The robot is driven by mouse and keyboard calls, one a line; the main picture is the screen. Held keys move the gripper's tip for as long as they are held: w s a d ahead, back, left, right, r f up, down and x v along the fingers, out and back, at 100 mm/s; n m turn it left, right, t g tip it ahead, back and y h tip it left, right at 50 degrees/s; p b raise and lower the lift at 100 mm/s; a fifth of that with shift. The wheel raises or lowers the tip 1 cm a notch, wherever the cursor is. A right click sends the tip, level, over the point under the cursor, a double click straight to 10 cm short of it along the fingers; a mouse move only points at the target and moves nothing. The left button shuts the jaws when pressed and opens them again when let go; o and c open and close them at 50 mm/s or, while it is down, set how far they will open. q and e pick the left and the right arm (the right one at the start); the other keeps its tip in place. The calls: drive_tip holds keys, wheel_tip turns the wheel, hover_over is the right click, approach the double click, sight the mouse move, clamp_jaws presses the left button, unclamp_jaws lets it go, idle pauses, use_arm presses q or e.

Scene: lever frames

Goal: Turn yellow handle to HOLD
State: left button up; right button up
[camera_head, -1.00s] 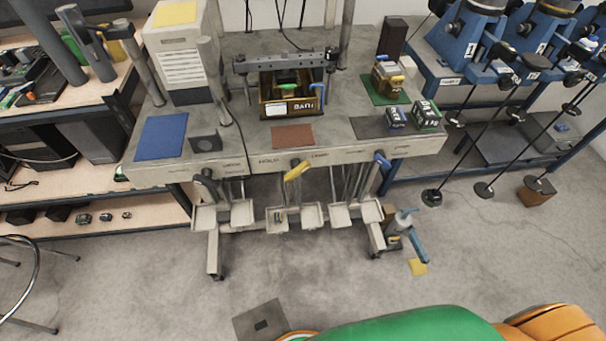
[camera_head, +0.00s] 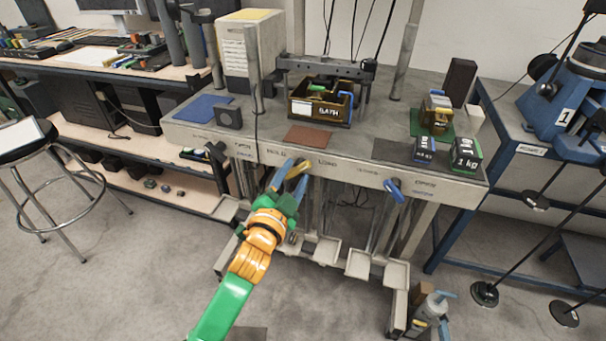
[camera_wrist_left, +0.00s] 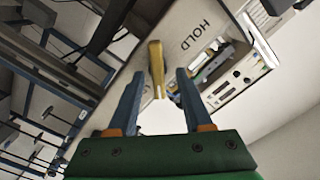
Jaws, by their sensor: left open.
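The yellow handle (camera_head: 304,168) is on the front edge of the bench, between the printed words HOLD (camera_head: 281,152) and LOAD (camera_head: 327,162). It slants up toward the LOAD side. My left gripper (camera_head: 288,166) is open at the handle, its blue fingers partly covering it. In the left wrist view the yellow handle (camera_wrist_left: 156,62) stands between the two open fingers (camera_wrist_left: 160,74), nearer the left one. A gap shows on the right; contact on the left is unclear. The word HOLD (camera_wrist_left: 195,37) is right of the handle there. My right gripper is not in view.
A blue handle (camera_head: 394,190) is farther right on the same bench edge. Pale trays (camera_head: 327,250) hang below. A tool tray (camera_head: 321,104) and weights (camera_head: 466,153) stand on the bench top. A stool (camera_head: 60,190) stands at the left.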

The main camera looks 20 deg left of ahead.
use_arm(q)
drive_tip(key=shift+w, duration=0.8)
drive_tip(key=shift+w+d, duration=0.3)
drive_tip(key=shift+d, duration=0.05)
drive_tip(key=shift+s, duration=0.1)
drive_tip(key=shift+c, duration=0.4)
clamp_jaws()
